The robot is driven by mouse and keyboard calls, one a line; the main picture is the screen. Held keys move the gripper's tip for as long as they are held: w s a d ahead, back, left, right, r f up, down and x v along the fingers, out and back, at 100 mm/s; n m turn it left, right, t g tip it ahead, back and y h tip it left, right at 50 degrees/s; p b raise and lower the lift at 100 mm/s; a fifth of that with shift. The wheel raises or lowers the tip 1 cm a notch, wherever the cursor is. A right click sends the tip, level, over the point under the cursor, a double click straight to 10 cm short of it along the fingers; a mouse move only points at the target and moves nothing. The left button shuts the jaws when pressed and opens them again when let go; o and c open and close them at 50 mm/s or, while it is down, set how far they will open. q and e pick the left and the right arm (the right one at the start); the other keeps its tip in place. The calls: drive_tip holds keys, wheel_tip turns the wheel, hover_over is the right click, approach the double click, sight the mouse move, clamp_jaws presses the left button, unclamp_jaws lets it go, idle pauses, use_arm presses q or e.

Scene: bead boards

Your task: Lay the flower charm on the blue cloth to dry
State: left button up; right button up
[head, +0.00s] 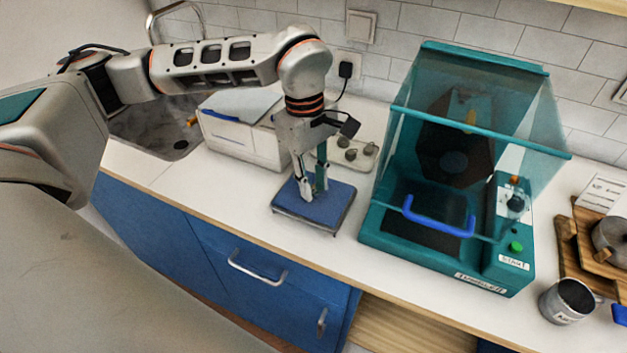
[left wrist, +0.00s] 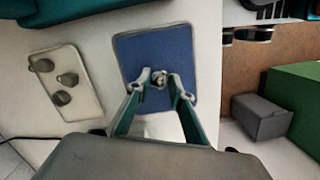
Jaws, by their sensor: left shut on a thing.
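The blue cloth (head: 332,212) lies flat on the white counter, left of the teal machine. It also shows in the left wrist view (left wrist: 135,45). My left gripper (head: 314,193) points down over the middle of the cloth. In the left wrist view its fingertips (left wrist: 159,79) are closed on a small grey metal piece, which looks like the flower charm (left wrist: 158,76). The charm is mostly hidden by the fingers, and whether it touches the cloth I cannot tell. My right gripper is not in view.
A pale tray (left wrist: 86,99) with three grey pieces stands beside the cloth. The teal machine (head: 376,225) with a clear hood stands to the right. A white box (head: 238,140) is at the back left, near the sink (head: 150,135). A metal mug (head: 566,302) is at far right.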

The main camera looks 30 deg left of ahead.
use_arm(q)
drive_tip(key=o, duration=0.9)
drive_tip(key=shift+f, duration=0.1)
wheel_tip(320, 180, up, 12)
drive_tip(key=a, duration=0.1)
drive_tip(key=shift+w+a, duration=0.2)
